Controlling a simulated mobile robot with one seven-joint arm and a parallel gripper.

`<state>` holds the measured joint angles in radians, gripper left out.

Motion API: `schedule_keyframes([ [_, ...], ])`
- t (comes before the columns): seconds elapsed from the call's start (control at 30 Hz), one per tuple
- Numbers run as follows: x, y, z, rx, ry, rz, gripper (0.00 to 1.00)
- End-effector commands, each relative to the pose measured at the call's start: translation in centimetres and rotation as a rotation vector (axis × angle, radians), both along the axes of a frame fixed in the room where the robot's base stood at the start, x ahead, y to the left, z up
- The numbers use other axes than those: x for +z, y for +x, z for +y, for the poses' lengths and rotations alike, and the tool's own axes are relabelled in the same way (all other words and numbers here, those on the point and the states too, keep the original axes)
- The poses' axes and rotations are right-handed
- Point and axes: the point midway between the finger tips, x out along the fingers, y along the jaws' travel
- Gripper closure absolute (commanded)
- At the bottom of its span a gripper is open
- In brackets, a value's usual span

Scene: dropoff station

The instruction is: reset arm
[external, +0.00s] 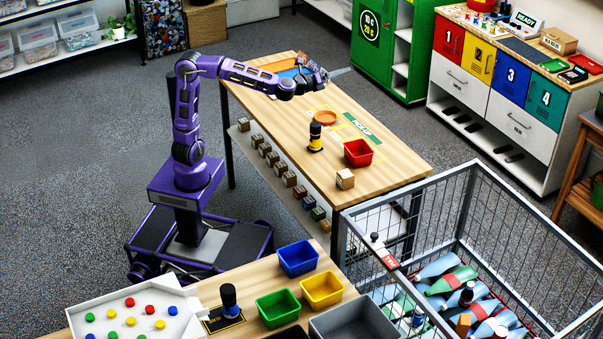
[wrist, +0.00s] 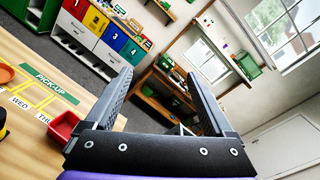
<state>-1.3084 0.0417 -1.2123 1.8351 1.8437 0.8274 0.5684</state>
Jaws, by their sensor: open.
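My gripper (wrist: 160,100) shows in the wrist view with its two grey fingers spread apart and nothing between them. In the external view my purple arm reaches out to the right over the far part of the wooden table (external: 283,107). My gripper (external: 335,74) is at the arm's end there, held above the tabletop and touching nothing that I can see. The wrist view looks out past the table toward the room.
On the table stand a red bin (external: 358,153), a black and yellow cylinder (external: 315,137), an orange dish (external: 325,117) and a small box (external: 345,179). A wire cage cart (external: 474,222) with bottles stands at the right.

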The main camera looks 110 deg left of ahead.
Motion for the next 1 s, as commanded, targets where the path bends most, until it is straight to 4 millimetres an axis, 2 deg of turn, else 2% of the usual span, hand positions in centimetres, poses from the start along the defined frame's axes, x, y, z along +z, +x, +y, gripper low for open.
schedule_keyframes([
  [0.03,1.4,-1.0,1.4,0.047,0.049,0.0,0.12],
  [0.2,5.0,-3.7,3.9,0.17,0.196,0.006,0.12],
  [0.33,7.3,-5.6,5.3,0.253,0.287,0.013,0.12],
  [0.43,8.4,-6.9,5.3,0.312,0.343,0.019,0.12],
  [0.77,4.0,-9.2,2.0,0.339,0.214,-0.019,0.12],
  [0.87,2.5,-10.7,0.9,0.363,0.159,-0.055,0.12],
  [1.0,0.4,-14.1,-0.6,0.415,0.058,-0.149,0.12],
])
